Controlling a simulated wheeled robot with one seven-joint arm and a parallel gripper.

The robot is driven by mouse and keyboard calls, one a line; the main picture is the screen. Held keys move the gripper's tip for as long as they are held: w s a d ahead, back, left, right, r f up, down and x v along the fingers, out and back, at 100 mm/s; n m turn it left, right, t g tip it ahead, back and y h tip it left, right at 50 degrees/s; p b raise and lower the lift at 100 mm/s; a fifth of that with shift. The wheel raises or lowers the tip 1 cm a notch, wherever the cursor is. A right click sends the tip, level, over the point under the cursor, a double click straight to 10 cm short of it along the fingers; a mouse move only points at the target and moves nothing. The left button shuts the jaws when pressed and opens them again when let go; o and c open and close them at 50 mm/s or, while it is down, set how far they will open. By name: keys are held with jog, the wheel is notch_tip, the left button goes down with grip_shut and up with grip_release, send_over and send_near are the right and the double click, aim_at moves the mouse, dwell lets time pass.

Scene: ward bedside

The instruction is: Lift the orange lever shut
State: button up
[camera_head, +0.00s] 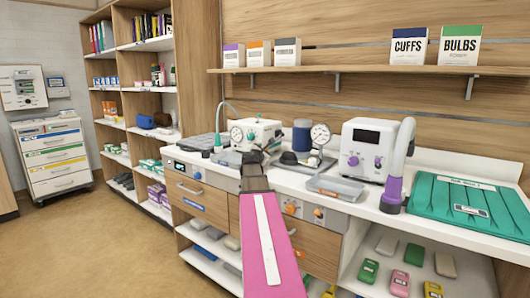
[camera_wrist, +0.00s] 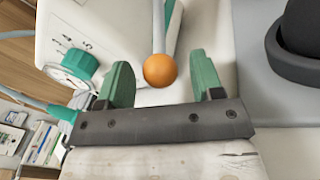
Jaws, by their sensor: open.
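The orange lever shows in the wrist view as an orange ball knob (camera_wrist: 160,70) on a thin grey rod. The rod runs up from the ball toward the top of the picture. My gripper (camera_wrist: 160,62) is open, with one green finger to the left of the ball and one to the right. Gaps show on both sides, so neither finger seems to touch it. A white unit (camera_wrist: 100,30) with a green-knobbed dial (camera_wrist: 75,65) is beside the lever. In the head view my gripper (camera_head: 252,158) is in front of the white unit (camera_head: 262,132), and I cannot make out the lever clearly.
A dark round object on a grey base (camera_wrist: 300,40) is close on the right in the wrist view. On the counter stand a gauge (camera_head: 320,134), a clear tray (camera_head: 336,187), a white machine with purple knobs (camera_head: 368,145) and a teal tray (camera_head: 470,205). A shelf (camera_head: 350,70) hangs above.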

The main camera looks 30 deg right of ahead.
aim_at(264, 131)
jog(key=shift+w+d, duration=0.35)
jog(key=shift+d, duration=0.05)
grip_shut()
jog(key=shift+s+a+r, duration=0.15)
jog(key=shift+a+r, duration=0.1)
jog(key=shift+r, duration=0.6)
notch_tip(264, 131, up, 6)
jog(key=shift+a+f, duration=0.1)
jog(key=shift+f, duration=0.1)
jog(key=shift+d+r, duration=0.2)
jog(key=shift+r, duration=0.95)
